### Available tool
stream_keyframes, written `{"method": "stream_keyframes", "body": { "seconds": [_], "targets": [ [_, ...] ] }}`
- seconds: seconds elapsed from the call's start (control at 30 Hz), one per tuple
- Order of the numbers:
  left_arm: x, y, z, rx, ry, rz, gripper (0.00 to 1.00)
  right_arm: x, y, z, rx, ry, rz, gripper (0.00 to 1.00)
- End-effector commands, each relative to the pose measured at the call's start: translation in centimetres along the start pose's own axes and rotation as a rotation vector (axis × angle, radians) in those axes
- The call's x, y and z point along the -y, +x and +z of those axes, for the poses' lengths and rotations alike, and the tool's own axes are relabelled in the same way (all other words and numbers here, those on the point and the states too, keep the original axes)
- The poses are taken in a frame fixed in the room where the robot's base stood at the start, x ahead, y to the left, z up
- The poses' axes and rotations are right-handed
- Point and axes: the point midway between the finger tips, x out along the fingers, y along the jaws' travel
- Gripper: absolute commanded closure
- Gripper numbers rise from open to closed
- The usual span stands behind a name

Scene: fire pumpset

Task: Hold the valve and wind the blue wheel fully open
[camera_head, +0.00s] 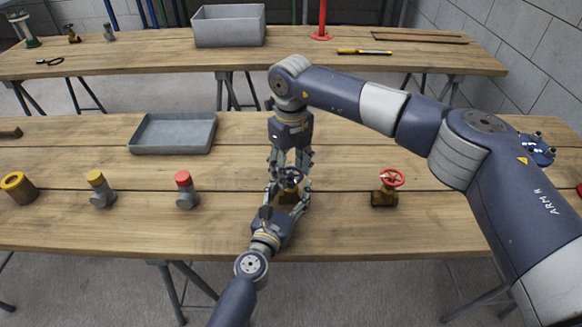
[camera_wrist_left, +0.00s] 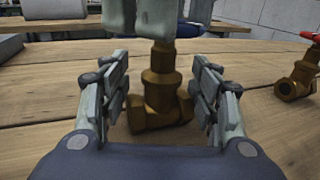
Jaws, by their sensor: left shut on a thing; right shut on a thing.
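A brass valve (camera_head: 287,197) with a blue wheel (camera_head: 291,174) stands upright on the near table. My left gripper (camera_head: 286,194) reaches in from the front and is shut on the valve's body. In the left wrist view the brass body (camera_wrist_left: 160,92) stands between its finger pads, its lower part in plain sight. My right gripper (camera_head: 290,167) comes down from behind and above and is shut on the blue wheel. Its fingers (camera_wrist_left: 150,18) show above the valve stem in the left wrist view and hide much of the wheel.
A valve with a red wheel (camera_head: 388,188) stands to the right, clear of both grippers. To the left are a red-capped fitting (camera_head: 184,190), a yellow-capped one (camera_head: 99,189) and a yellow-ringed one (camera_head: 18,188). A grey tray (camera_head: 173,133) lies behind them.

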Motion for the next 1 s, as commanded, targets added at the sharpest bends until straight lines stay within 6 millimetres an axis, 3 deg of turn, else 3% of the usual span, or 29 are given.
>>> {"method": "stream_keyframes", "body": {
  "seconds": [1.0],
  "targets": [
    [0.03,0.08,0.33,0.006,-0.002,0.0,0.83,0.04,0.01,0.04,0.001,-0.963,0.0,0.75]
  ]
}}
